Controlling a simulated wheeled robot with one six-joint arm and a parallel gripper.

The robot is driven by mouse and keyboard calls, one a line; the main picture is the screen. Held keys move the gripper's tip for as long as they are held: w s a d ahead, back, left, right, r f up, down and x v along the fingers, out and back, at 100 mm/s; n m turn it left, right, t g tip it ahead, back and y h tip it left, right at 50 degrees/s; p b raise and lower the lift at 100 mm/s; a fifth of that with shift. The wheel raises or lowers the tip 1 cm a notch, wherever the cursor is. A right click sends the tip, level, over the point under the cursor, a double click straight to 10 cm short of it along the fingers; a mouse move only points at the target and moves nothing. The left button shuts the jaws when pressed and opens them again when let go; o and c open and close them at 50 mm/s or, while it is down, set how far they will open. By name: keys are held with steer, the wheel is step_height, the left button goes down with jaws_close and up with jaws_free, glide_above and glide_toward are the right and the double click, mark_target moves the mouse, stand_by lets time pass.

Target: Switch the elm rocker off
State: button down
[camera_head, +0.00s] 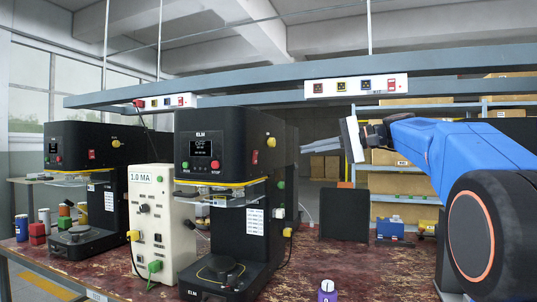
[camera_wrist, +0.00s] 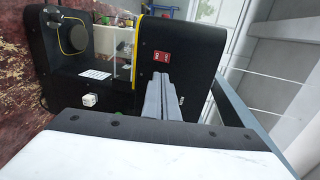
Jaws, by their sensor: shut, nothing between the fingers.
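The front machine (camera_head: 190,200), with ELM on its front, stands upright on the bench. A red rocker (camera_head: 255,157) sits high on its right side wall. In the wrist view, turned sideways, the red rocker (camera_wrist: 161,57) with white marks shows just beyond my fingertips. Its on or off position is too small to tell. My gripper (camera_head: 329,148) is shut and empty, right of the machine, with its fingers pointing at that side wall. In the wrist view my gripper (camera_wrist: 160,77) covers part of the wall beside the rocker. The fingertips look apart from the rocker.
A similar black machine (camera_head: 65,190) stands at the left, with a cream panel (camera_head: 160,215) marked 1.0 MA between the two. An overhead rail (camera_head: 430,62) carries a socket strip (camera_head: 355,87) with a red switch. A dark box (camera_head: 344,214) stands behind, right of the machine.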

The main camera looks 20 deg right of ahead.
steer(key=shift+w+a, duration=0.1)
glide_toward(257, 154)
steer(key=f+x, duration=0.1)
steer(key=x, duration=0.3)
steer(key=shift+w+a+r, duration=0.1)
steer(key=shift+w+a, duration=0.5)
steer(key=shift+a, duration=0.2)
steer(key=shift+w+a+r, duration=0.15)
steer(key=shift+w+a, duration=0.05)
steer(key=shift+a, duration=0.1)
steer(key=shift+d, duration=0.1)
